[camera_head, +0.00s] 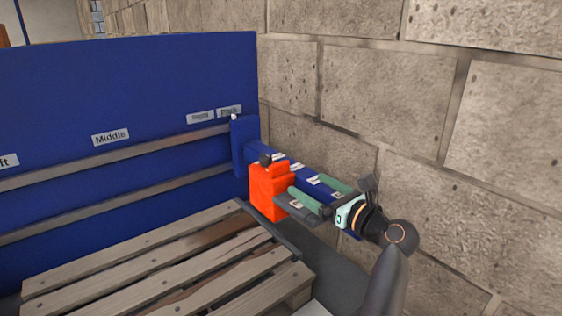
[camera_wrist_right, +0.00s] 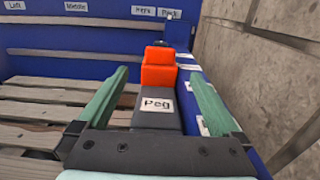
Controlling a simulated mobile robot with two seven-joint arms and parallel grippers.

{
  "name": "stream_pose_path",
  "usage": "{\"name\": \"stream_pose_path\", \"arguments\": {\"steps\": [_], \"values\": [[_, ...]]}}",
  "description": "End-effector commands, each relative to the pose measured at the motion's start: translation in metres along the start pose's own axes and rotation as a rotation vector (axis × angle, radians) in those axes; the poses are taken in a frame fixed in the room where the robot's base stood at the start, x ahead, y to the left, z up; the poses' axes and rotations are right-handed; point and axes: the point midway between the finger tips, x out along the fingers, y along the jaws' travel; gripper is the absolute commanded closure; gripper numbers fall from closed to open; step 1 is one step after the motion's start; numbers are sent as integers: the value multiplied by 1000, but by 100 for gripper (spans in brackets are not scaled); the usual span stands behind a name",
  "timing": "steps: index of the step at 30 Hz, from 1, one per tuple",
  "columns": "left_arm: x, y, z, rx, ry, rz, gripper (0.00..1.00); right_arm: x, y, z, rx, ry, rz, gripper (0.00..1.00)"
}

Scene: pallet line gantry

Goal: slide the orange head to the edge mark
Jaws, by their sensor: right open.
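The orange head (camera_head: 268,190) sits against a blue beam with white marks (camera_head: 318,182), near the blue back panel. In the right wrist view the orange head (camera_wrist_right: 158,74) is straight ahead, with a grey block labelled "Peg" (camera_wrist_right: 157,112) on its near side. My right gripper (camera_head: 308,196) is open, its green fingers on either side of the grey peg and apart from it. I cannot tell which panel label is the edge mark. Two small labels are at the panel's right end (camera_head: 200,117); their words are blurred. My left gripper is not in view.
The blue panel (camera_head: 120,85) carries a "Middle" label (camera_head: 110,137) and two horizontal rails (camera_head: 120,160). A slatted wooden pallet (camera_head: 150,262) lies in front of it. A stone block wall (camera_head: 390,90) stands close on the right, beside my right arm.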

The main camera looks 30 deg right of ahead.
Motion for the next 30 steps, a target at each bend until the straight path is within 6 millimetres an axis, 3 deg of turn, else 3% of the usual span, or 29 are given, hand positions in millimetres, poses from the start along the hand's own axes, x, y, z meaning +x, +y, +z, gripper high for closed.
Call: {"name": "stream_pose_path", "arguments": {"steps": [8, 21, 30], "values": [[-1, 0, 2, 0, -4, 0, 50, 12, 0, 0, -1, 0, 2, 0], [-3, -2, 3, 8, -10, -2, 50, 95, 1, 0, -1, 2, 2, 0], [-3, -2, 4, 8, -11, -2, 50, 123, 0, -1, -3, 3, 1, 0]]}}
